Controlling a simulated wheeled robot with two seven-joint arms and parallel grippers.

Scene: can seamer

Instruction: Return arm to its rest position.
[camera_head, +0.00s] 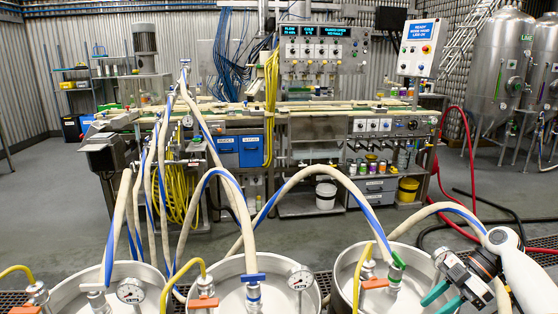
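My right arm (527,268), white with a black wrist, comes in at the lower right edge. Its gripper (434,306) has two teal fingers pointing down and left, with a gap between them. It is open and I see nothing held in it. The fingers are in front of the right side of the right steel keg; I cannot tell whether they touch it. My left arm and gripper are not in view.
Three steel kegs (228,268) with gauges, valves and hoses fill the foreground. Striped hoses (300,178) arch from them toward the can seamer bench (350,128). Red and black hoses lie on the right floor. Grey floor (50,205) at left is clear.

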